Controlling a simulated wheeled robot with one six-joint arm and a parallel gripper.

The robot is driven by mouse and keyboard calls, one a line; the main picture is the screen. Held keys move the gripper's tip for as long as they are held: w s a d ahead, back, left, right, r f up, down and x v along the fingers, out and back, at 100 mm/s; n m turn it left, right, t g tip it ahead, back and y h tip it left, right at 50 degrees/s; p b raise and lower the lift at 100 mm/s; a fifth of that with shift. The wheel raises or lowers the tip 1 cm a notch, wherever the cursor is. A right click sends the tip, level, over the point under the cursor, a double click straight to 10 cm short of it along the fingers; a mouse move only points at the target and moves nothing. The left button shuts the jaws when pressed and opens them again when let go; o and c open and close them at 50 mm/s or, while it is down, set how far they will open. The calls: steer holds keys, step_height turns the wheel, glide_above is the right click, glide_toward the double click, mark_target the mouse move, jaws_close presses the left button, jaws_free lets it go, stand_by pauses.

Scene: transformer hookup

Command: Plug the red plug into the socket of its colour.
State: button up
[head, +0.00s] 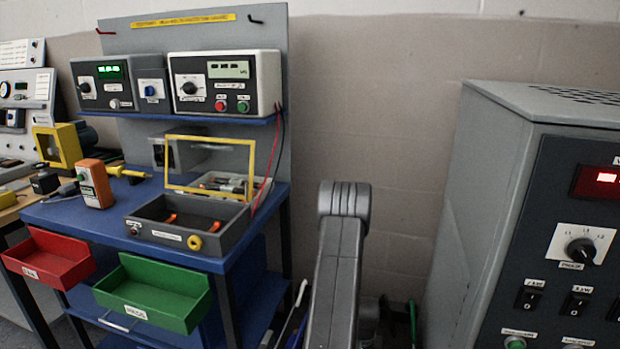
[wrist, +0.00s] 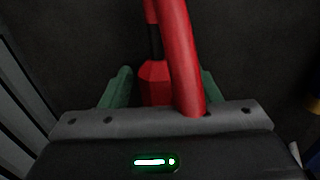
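In the wrist view my gripper (wrist: 166,80) has two green fingers, with the red plug (wrist: 154,84) between them. The gripper appears shut on the plug. The plug has a faceted red body and a black section beyond it. Its thick red cable (wrist: 180,50) crosses in front and hides the plug's right side and most of the right finger. The background there is dark and plain. In the head view my arm rises at the lower middle, but my gripper and the plug are hidden. I cannot make out a red socket in either view.
A grey cabinet (head: 470,190) with a dark control panel stands at the right. A blue workbench (head: 70,215) at the left carries meters, an open grey case (head: 230,238), and red (head: 48,272) and green bins (head: 165,312). Bare wall lies between them.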

steer(key=c, duration=0.7)
steer(key=shift+r+p, duration=1.35)
steer(key=shift+r, duration=1.65)
steer(key=shift+c, duration=0.2)
